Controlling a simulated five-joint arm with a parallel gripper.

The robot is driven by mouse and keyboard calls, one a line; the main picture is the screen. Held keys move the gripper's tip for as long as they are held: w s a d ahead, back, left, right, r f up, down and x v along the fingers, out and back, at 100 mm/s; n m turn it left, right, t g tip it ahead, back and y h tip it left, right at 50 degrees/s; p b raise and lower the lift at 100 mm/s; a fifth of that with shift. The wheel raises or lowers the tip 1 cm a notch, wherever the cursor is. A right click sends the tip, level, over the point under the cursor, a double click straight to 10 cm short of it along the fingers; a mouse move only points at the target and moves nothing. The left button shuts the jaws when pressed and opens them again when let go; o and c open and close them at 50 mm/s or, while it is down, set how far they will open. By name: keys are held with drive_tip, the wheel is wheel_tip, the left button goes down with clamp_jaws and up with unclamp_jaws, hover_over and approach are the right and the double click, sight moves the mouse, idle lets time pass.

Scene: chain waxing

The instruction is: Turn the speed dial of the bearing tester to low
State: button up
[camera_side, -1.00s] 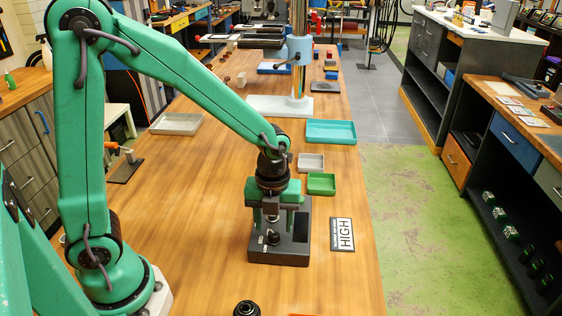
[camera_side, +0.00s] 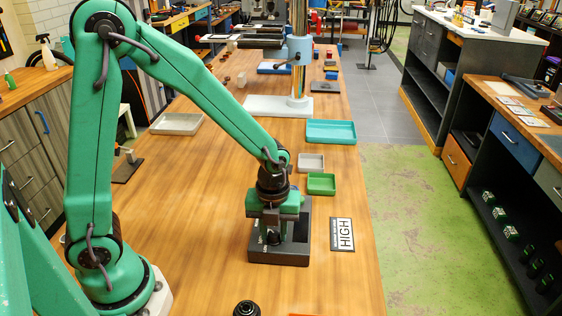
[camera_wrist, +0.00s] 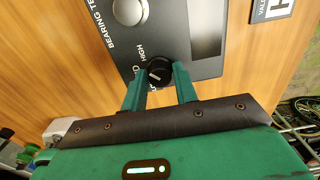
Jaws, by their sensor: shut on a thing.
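The bearing tester (camera_side: 292,251) is a dark box on the wooden bench. It also shows in the wrist view (camera_wrist: 205,66), with a round silver part (camera_wrist: 128,11) and a grey panel. Its black speed dial (camera_wrist: 158,72) has a pale pointer line and sits between my fingertips. HIGH is printed beside the dial; other lettering near the fingers is partly hidden, and I cannot tell which mark the pointer meets. My gripper (camera_side: 274,238) points down onto the tester. In the wrist view its green fingers (camera_wrist: 160,78) are shut on the dial from both sides.
A green tray (camera_side: 321,184), a grey tray (camera_side: 310,162) and a teal tray (camera_side: 331,131) stand behind. A black round part (camera_side: 246,308) is at the front. Bench left of the tester is clear.

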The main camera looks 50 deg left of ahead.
drive_tip(key=shift+n, duration=0.5)
drive_tip(key=n, duration=0.3)
drive_tip(key=shift+n, duration=0.3)
drive_tip(key=n, duration=1.3)
drive_tip(key=shift+n, duration=0.3)
drive_tip(key=o, duration=1)
drive_tip(key=shift+r, duration=0.1)
